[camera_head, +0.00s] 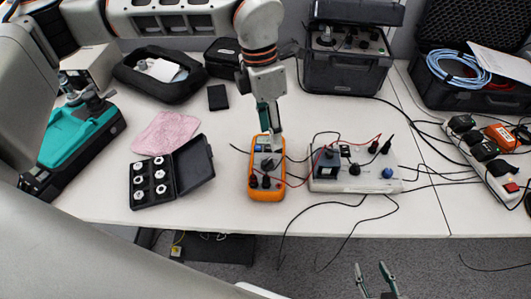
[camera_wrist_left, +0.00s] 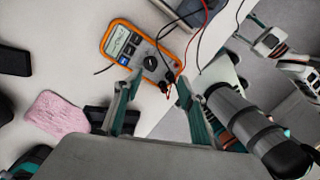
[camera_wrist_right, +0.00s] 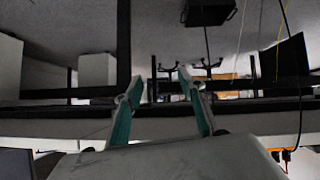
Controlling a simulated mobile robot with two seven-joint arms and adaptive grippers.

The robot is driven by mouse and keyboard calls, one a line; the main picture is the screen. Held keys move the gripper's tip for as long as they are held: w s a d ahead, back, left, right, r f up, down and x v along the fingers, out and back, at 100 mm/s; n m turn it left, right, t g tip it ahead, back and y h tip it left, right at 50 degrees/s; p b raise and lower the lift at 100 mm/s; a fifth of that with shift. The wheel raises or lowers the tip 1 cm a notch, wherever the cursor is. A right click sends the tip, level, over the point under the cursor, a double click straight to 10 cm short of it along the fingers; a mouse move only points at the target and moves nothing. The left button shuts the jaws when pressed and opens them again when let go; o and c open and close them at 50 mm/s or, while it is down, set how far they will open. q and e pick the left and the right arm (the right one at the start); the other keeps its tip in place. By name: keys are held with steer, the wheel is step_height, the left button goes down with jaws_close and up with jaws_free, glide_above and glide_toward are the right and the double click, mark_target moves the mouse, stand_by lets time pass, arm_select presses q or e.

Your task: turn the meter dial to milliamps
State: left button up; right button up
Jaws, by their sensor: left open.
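The orange handheld meter (camera_head: 267,190) lies on the white table, with leads plugged into its lower end. In the left wrist view the meter (camera_wrist_left: 108,38) shows its screen (camera_wrist_left: 119,40) and dark round dial (camera_wrist_left: 150,63). My left gripper (camera_head: 270,138) hangs over the meter's upper part and hides some of its face in the head view. In the left wrist view my left gripper (camera_wrist_left: 159,79) is open and empty, with its fingertips short of the dial. The dial's setting is too small to read. My right gripper (camera_head: 372,268) is open and empty, low in front of the table.
A grey instrument box (camera_head: 330,183) with wired plugs stands just right of the meter. A black case of weights (camera_head: 190,165) and a pink cloth (camera_head: 165,132) lie to its left. A power strip (camera_head: 495,170) is at the right. Loose black leads hang over the front edge.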

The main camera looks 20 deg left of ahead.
mark_target(267, 161)
arm_select(q)
steer(key=f+n, duration=0.3)
steer(key=n, duration=0.4)
steer(key=f+n+h, duration=0.1)
steer(key=f+n, duration=0.3)
steer(key=n, duration=0.4)
steer(key=a+f+n+h+p, duration=0.1)
steer(key=f+n, duration=0.2)
steer(key=n, duration=0.5)
steer(key=shift+f+g, duration=0.25)
steer(key=shift+g, duration=0.15)
steer(key=c, duration=1.1)
